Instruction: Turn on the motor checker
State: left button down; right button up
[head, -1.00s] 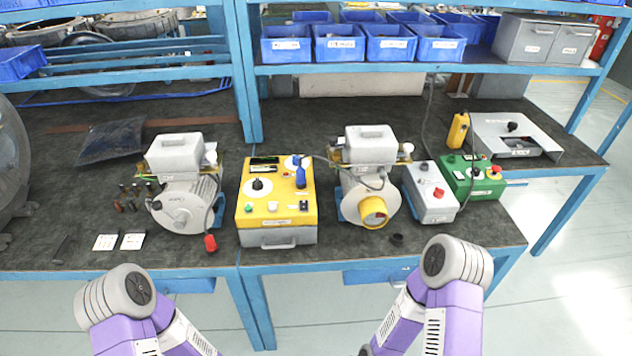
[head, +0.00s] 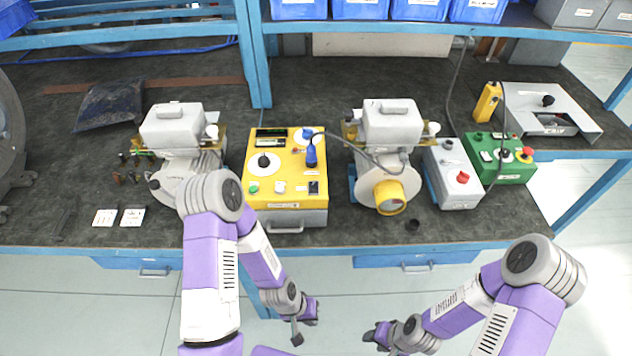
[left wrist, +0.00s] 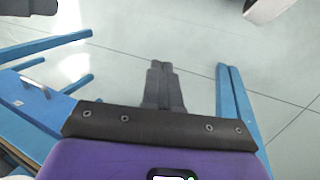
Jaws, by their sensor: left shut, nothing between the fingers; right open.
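The motor checker, taken to be the yellow box (head: 268,187) with a grey base, sits near the front of the bench. Its top has a black dial on a white disc, a small dark display, a green button, a black switch and a blue plug with a cable. My left gripper (head: 297,337) is shut and empty, in front of and below the bench edge; its closed fingers show in the left wrist view (left wrist: 162,84) above the floor. My right gripper (head: 371,335) is open and empty, further right, also off the bench.
A motor blower (head: 178,135) stands left of the yellow box, partly behind my left arm. Another blower (head: 386,125) stands right, then a grey box (head: 452,175) and a green box (head: 508,170). A shelf with blue bins (head: 420,8) hangs above.

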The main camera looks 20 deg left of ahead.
pick_arm(q)
jog(key=w+r+p, duration=0.2)
jog(key=w+r, duration=0.4)
jog(key=w, duration=0.2)
notch_tip(320, 180, up, 35)
jog(key=t+y+p, duration=0.2)
jog(key=y+p, duration=0.3)
jog(key=p, duration=0.2)
send_over(314, 189)
jog(key=s, duration=0.3)
jog(key=shift+w+d+r+n, duration=0.1)
jog(key=shift+w+d+n, duration=0.05)
jog(key=shift+d+n, duration=0.2)
jog(key=x, duration=0.4)
jog(key=b+x, duration=0.1)
jog(key=x, duration=0.3)
jog(key=b+x, duration=0.1)
jog(key=x, duration=0.3)
jog(key=shift+s+d+f, duration=0.1)
jog(key=shift+s+f, duration=0.2)
jog(key=shift+f, duration=0.75)
